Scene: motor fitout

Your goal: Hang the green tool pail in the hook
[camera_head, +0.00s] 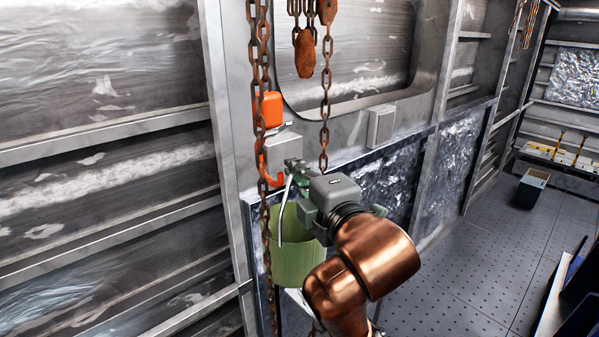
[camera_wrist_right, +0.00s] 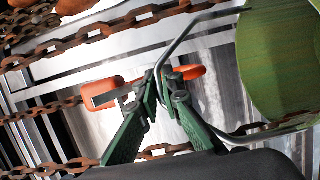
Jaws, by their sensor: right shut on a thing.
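The green tool pail (camera_head: 294,262) hangs upright by its wire handle (camera_head: 284,212) from my right gripper (camera_head: 296,172). In the right wrist view, the green fingers of my gripper (camera_wrist_right: 160,84) are shut on the handle (camera_wrist_right: 187,34), and part of the pail (camera_wrist_right: 285,60) shows at the upper right. The orange hook (camera_head: 268,170) hangs just left of the fingertips in the head view. In the wrist view, the orange hook (camera_wrist_right: 102,92) lies behind the fingertips, which hide part of it. I cannot tell whether the handle touches the hook. My left gripper is out of view.
Rusty chains (camera_head: 264,220) hang beside the hook and the pail. An orange block (camera_head: 268,109) sits above the hook. A grey wall box (camera_head: 381,126) is to the right. The floor (camera_head: 465,270) at the right has free room, with a dark bin (camera_head: 531,188) farther back.

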